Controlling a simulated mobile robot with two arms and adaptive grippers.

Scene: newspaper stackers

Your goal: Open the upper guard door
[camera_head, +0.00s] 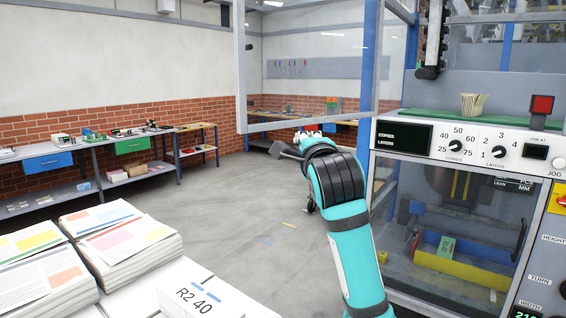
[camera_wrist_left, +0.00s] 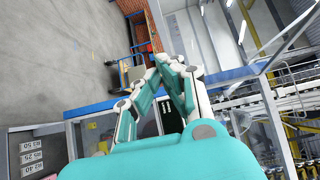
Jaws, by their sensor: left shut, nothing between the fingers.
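The upper guard door (camera_head: 241,70) is a clear panel in a grey frame. In the head view it stands swung out to the left of the machine, beside a blue post (camera_head: 371,55). The upper bay (camera_head: 480,60) to the right of the post looks uncovered. My left arm reaches up from the bottom. My left gripper (camera_head: 284,150) is just below the door's lower edge, apart from it as far as I can tell. The left wrist view shows its fingertips (camera_wrist_left: 168,64) together and empty. My right gripper is out of view.
The control panel (camera_head: 470,145) with dials juts out at right, above a closed lower clear guard (camera_head: 455,215). Paper stacks (camera_head: 115,235) stand at front left. A workbench (camera_head: 75,165) lines the brick wall.

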